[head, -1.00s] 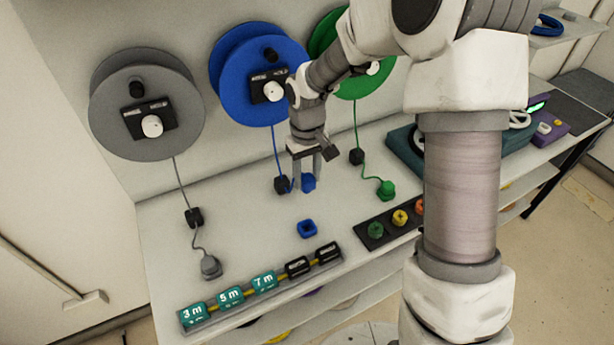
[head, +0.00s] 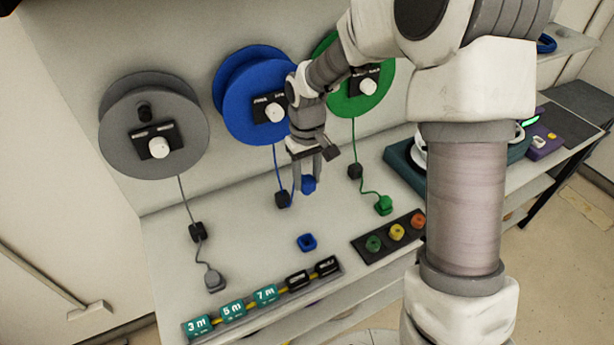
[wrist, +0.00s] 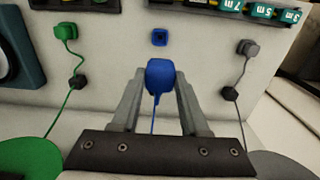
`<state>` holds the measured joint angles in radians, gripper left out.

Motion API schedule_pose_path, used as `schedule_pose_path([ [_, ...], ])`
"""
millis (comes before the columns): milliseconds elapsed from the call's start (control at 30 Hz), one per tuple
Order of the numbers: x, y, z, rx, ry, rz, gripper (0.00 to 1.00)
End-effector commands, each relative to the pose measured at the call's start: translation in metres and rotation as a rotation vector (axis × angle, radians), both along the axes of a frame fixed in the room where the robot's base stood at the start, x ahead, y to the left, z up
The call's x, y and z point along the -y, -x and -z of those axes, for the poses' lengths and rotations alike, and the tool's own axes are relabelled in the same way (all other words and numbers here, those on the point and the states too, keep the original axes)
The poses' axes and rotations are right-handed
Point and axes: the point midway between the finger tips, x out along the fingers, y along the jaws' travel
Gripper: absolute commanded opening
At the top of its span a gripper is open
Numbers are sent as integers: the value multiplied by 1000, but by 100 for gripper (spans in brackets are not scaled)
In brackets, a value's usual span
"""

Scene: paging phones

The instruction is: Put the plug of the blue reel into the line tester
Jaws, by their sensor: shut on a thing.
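The blue reel (head: 258,95) hangs on the back wall panel between the grey and green reels. Its blue cord runs down past a black block (head: 282,199) to the blue plug (head: 308,184). My gripper (head: 308,175) is shut on this plug and holds it near the panel, apparently above the bench. In the wrist view the plug (wrist: 160,75) sits between the two fingertips, with the cord trailing back. A square blue socket-like piece (head: 307,242) lies on the bench in front of the plug, apart from it. I cannot tell for sure which device is the line tester.
A grey reel (head: 153,125) and a green reel (head: 358,80) have corded plugs on the bench. A strip of length tags (head: 265,296) lines the front edge. A dark block with coloured sockets (head: 397,232) lies right. A purple device with a green screen (head: 543,143) stands far right.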

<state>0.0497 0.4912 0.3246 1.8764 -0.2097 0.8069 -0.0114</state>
Motion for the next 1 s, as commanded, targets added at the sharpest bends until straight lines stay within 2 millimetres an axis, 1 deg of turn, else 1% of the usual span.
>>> schedule_pose_path([
  [167,4,-2,0,0,0,2,4],
  [1000,99,-35,-1,0,0,3,4],
])
